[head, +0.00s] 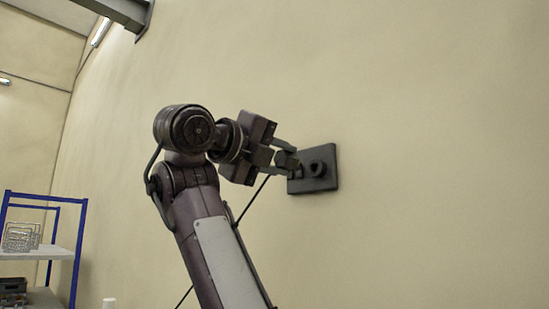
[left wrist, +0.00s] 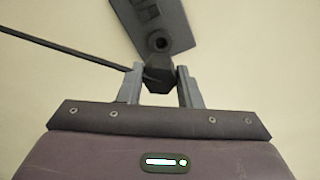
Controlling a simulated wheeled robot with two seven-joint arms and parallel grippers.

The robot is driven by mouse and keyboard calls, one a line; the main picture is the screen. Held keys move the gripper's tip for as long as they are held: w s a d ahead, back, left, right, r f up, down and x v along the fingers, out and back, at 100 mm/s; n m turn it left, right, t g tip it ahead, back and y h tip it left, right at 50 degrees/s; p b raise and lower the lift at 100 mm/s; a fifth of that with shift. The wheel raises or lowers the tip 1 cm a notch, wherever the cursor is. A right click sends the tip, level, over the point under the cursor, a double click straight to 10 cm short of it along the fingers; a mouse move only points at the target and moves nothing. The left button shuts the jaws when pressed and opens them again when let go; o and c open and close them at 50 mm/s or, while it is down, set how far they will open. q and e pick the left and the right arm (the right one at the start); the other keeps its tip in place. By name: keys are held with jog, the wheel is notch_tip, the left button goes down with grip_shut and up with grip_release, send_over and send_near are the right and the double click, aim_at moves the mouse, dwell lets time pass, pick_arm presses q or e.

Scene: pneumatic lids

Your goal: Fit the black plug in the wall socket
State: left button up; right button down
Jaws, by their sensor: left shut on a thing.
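My left gripper (head: 286,158) is shut on the black plug (left wrist: 158,72), which sits between the two fingers in the left wrist view. In the head view the plug is small and partly hidden by the fingers. The dark wall socket (head: 322,182) is a square plate with a raised round ring, just right of the fingertips. In the left wrist view the socket plate (left wrist: 175,22) looks tilted, and its round hole shows just above the plug's front end. The plug appears outside the hole; whether it touches the plate I cannot tell. My right gripper is not in view.
A thin black cable (left wrist: 70,54) runs left from the plug and passes behind my left arm in the head view. The beige wall (head: 430,120) is bare around the socket. A blue-framed shelf (head: 76,250) with wire baskets stands at the lower left.

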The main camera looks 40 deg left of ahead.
aim_at(295, 162)
pick_arm(q)
jog(key=shift+w+r, duration=0.1)
jog(key=shift+w, duration=0.8)
jog(key=shift+w+p, duration=0.45)
jog(key=shift+w, duration=0.3)
jog(key=shift+w+d, duration=0.15)
jog(key=shift+w, duration=0.45)
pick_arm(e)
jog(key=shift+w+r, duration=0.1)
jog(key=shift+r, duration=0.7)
pick_arm(q)
jog(key=shift+b, duration=0.7)
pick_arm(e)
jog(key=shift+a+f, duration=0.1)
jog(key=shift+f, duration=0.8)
pick_arm(q)
jog(key=shift+w+d+p, duration=0.1)
jog(key=shift+w+p, duration=0.65)
jog(key=shift+w, duration=0.6)
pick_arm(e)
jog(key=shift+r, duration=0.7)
pick_arm(q)
jog(key=o, duration=1.1)
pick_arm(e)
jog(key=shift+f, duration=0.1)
